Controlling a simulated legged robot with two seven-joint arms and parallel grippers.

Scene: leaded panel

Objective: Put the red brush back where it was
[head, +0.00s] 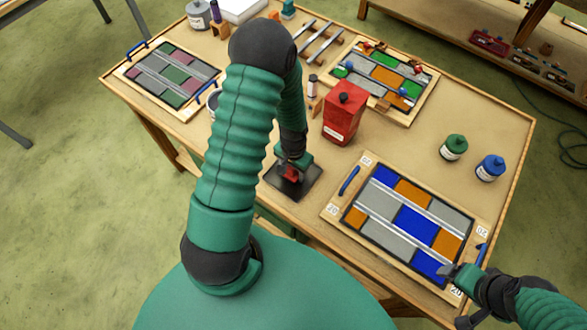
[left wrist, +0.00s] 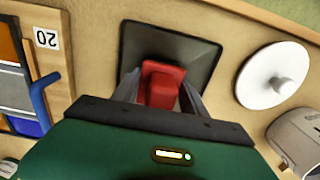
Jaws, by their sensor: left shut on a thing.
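The red brush (head: 291,174) is at the dark square mat (head: 303,186) near the front edge of the table. My left gripper (head: 290,168) is shut on it from above. In the left wrist view the red brush (left wrist: 160,86) sits between the two fingers, in front of the dark mat (left wrist: 198,52). I cannot tell whether the brush touches the mat; its lower part is hidden. My right gripper (head: 452,272) is at the lower right corner of the blue, orange and grey panel (head: 418,222); its jaws are too small to read.
A red can (head: 344,115) stands behind and right of the mat. Green (head: 453,147) and blue (head: 490,168) bottles stand at the right. A white lid (left wrist: 270,78) and a pale container (left wrist: 298,135) are beside the mat in the left wrist view. Other panels lie farther back.

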